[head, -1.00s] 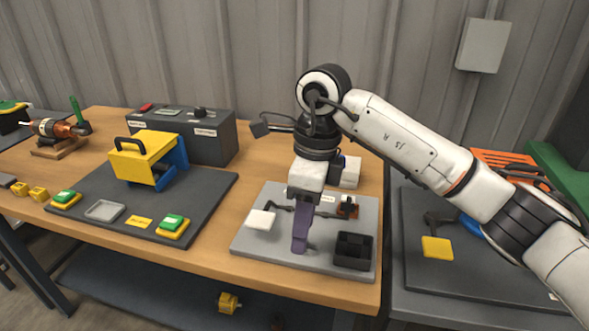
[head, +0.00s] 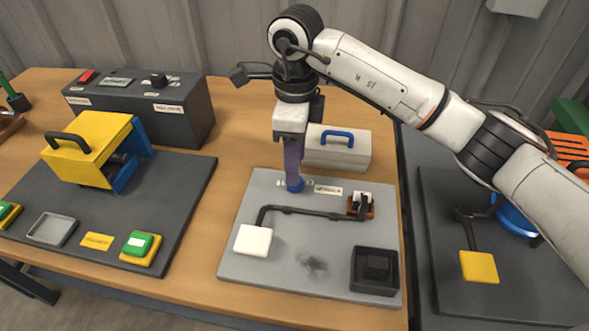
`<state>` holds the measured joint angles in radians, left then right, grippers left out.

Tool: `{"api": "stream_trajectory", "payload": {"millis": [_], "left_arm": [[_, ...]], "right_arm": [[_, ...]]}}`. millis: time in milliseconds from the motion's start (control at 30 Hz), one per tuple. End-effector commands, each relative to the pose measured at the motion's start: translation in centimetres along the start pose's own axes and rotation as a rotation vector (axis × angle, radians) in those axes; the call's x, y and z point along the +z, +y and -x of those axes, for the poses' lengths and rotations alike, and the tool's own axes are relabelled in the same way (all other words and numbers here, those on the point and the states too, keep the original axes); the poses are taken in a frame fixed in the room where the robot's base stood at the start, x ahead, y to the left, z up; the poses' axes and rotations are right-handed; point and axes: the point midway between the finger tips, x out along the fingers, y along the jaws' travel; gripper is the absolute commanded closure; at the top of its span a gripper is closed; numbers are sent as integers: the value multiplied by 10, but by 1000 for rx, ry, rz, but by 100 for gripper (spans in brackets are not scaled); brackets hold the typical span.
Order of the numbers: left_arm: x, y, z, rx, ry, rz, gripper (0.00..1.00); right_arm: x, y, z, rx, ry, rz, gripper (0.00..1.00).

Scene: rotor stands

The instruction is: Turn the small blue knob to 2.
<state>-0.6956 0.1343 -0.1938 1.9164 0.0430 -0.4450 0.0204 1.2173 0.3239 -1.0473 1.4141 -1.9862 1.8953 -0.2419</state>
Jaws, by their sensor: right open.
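The small blue knob (head: 295,185) sits near the back left of the light grey board (head: 236,222), with part of a printed scale beside it. The digits are too small to read and partly covered. My right gripper (head: 294,177) points down from above, its purple fingers at the knob's top and hiding part of it. I cannot tell whether the fingers touch it. The right gripper is open. My left gripper is not in view.
A white box with a blue handle (head: 337,148) stands just behind the board. A dark bent bar (head: 310,210) with a white pad (head: 253,240) lies in front of the knob. A black tray (head: 375,290) is at front right. A yellow guard (head: 88,150) stands left.

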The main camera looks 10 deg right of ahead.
Motion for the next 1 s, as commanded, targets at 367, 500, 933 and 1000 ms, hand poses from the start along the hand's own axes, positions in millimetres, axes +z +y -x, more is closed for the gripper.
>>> {"api": "stream_trajectory", "payload": {"millis": [367,500,933,1000], "left_arm": [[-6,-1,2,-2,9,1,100],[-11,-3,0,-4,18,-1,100],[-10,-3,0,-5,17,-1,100],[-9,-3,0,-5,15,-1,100]], "right_arm": [[0,0,-46,1,-1,0,56],[0,0,-48,-1,-1,0,56],[0,0,-47,0,-1,0,97],[0,0,-47,0,-1,-1,97]]}}
